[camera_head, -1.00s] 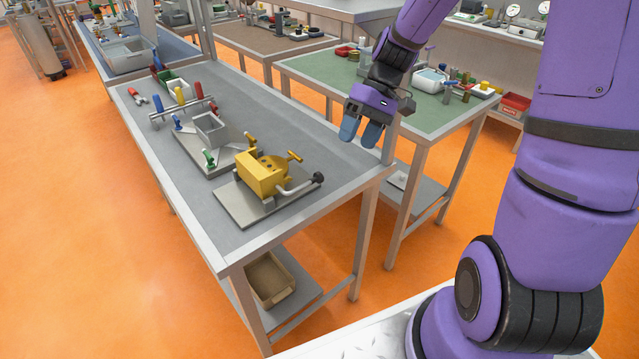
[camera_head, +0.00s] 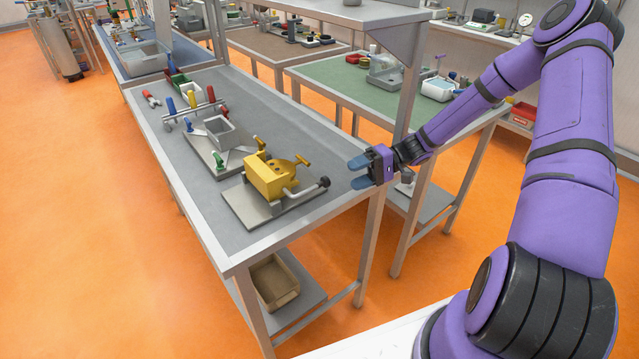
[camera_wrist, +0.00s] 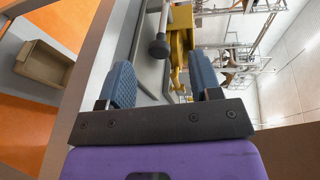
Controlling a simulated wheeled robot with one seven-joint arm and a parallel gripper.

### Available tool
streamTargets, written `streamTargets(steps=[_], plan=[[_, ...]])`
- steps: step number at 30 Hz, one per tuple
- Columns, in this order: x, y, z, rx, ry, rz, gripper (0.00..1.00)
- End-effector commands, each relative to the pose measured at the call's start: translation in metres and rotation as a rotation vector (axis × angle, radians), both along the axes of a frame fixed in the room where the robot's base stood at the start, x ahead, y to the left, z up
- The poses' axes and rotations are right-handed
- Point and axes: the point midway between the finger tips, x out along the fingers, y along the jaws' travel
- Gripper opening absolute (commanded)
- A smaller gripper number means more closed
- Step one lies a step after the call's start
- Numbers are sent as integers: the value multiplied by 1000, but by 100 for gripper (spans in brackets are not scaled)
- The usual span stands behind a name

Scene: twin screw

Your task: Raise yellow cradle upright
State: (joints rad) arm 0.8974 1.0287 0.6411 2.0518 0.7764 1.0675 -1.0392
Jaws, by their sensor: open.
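The yellow cradle (camera_head: 270,176) sits on a grey base plate (camera_head: 246,209) near the front of the grey workbench. A bent metal crank with a black knob (camera_head: 324,182) sticks out from its right side. A yellow handle (camera_head: 302,160) stands at its back right. My gripper (camera_head: 359,173) is open and empty past the bench's right edge, to the right of the knob, with its blue fingers pointing left at the cradle. In the wrist view, the black knob (camera_wrist: 160,47) and yellow cradle parts (camera_wrist: 181,46) appear ahead, between and beyond the blue fingers (camera_wrist: 163,84).
Red, blue and yellow handled tools (camera_head: 192,103) lie farther back. A tan bin (camera_head: 274,283) is on the lower shelf.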

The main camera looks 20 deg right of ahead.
Motion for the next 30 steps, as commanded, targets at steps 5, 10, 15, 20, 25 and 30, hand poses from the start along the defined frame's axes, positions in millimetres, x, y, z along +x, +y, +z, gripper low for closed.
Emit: streamTargets(steps=[5, 10, 15, 20, 25, 30], plan=[[10, -6, -15, 119, -23, -76, 58], [16, -9, -21, 174, -40, -117, 58], [17, -3, -22, 185, -44, -124, 58], [18, 18, -22, 185, -43, -120, 58], [21, 49, -22, 185, -42, -121, 58], [23, 76, -22, 183, -42, -121, 58]])
